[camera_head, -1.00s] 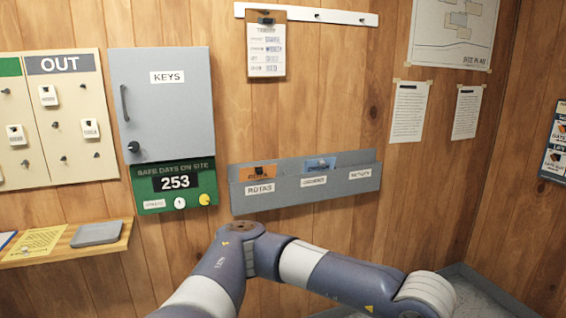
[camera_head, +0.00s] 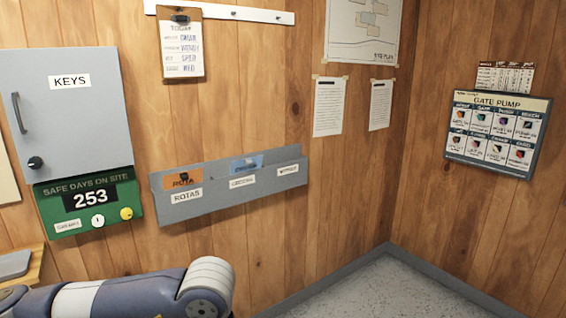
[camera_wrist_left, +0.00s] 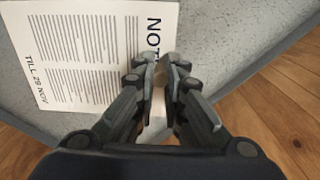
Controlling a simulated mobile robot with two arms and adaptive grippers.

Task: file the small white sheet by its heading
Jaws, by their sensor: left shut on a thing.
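The small white sheet (camera_wrist_left: 92,50) shows in the left wrist view, with lines of print, a heading starting "NOT" and "TILL 29 NOV" at its other end. My left gripper (camera_wrist_left: 160,72) is shut on the sheet's heading edge, and its fingers hide the rest of the heading. In the head view the sheet and both grippers are out of frame; only my left arm shows at lower left. A grey wall rack (camera_head: 232,200) has labelled pockets: ROTAS with an orange card (camera_head: 183,180), a middle one with a blue card (camera_head: 247,165), and a right one with no card visible.
A grey KEYS cabinet (camera_head: 75,120) hangs left of the rack above a green safe-days board (camera_head: 90,200). A clipboard (camera_head: 181,45) hangs above the rack. Two sheets are taped to the wall, and a GATE PUMP board (camera_head: 497,130) is on the right wall. The corner floor (camera_head: 390,290) is clear.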

